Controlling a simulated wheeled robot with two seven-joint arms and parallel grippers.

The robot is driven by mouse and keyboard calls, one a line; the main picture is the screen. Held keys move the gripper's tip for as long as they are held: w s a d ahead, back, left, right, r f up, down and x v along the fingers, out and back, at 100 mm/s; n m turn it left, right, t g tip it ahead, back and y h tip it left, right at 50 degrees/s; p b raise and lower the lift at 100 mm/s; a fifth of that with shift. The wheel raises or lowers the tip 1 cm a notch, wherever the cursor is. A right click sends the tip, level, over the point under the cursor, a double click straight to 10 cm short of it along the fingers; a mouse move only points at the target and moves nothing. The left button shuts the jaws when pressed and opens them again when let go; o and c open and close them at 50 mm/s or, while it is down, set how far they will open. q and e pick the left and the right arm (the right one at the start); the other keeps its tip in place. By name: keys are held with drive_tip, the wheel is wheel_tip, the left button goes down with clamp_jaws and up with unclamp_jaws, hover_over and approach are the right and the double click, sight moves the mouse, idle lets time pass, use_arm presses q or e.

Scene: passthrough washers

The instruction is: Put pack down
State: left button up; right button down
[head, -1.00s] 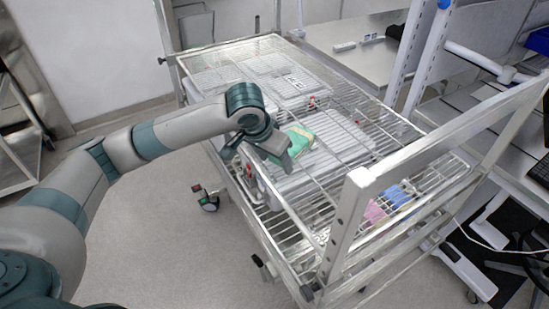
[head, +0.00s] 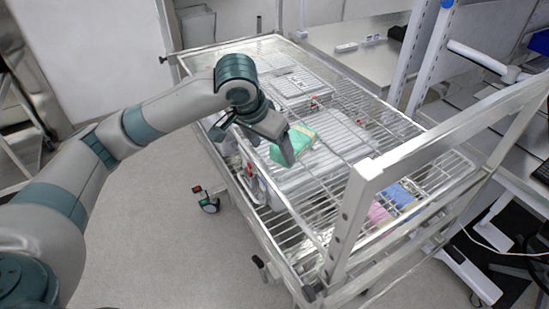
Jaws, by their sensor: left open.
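The green pack (head: 296,146) lies tilted on or against the grey trays on the wire cart's top, near its left side. My left gripper (head: 270,148) is open beside the pack, at its left, with one finger overlapping it in the view. I cannot tell whether that finger touches the pack. The pack's left edge is partly hidden behind the gripper. My right gripper is not in view.
The wire cart (head: 320,225) carries several lidded mesh trays (head: 300,85). Pink (head: 378,213) and blue (head: 399,194) items show lower at its near right. A metal bench (head: 370,62) stands behind. The floor left of the cart is clear.

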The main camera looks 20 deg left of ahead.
use_arm(q)
drive_tip(key=b+v, duration=0.1)
drive_tip(key=v, duration=0.5)
drive_tip(key=shift+r+b, duration=0.35)
drive_tip(key=shift+b, duration=0.05)
drive_tip(key=shift+s+f, duration=0.1)
drive_tip(key=shift+s, duration=0.05)
